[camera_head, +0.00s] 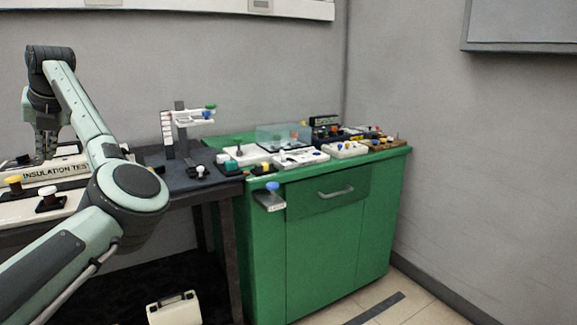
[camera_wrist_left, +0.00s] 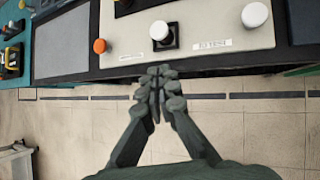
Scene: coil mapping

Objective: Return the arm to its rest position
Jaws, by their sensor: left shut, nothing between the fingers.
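My left arm comes in from the lower left in the head view, bends at the elbow over the dark table, and reaches to the upper left. My left gripper (camera_head: 47,150) points down above the white insulation test unit (camera_head: 20,206) and is partly hidden at its tips. In the left wrist view the gripper (camera_wrist_left: 157,75) is shut and empty, its fingertips together just below a white-topped knob (camera_wrist_left: 159,31) on a panel. I cannot tell the exact gap between fingertips and panel. My right gripper is not in view.
A dark table (camera_head: 226,187) holds a white stand (camera_head: 168,135). A green cabinet (camera_head: 330,240) on the right carries several test boxes and a clear cover (camera_head: 284,136). A white case (camera_head: 174,310) sits below the table. Floor (camera_head: 420,305) is open at the lower right.

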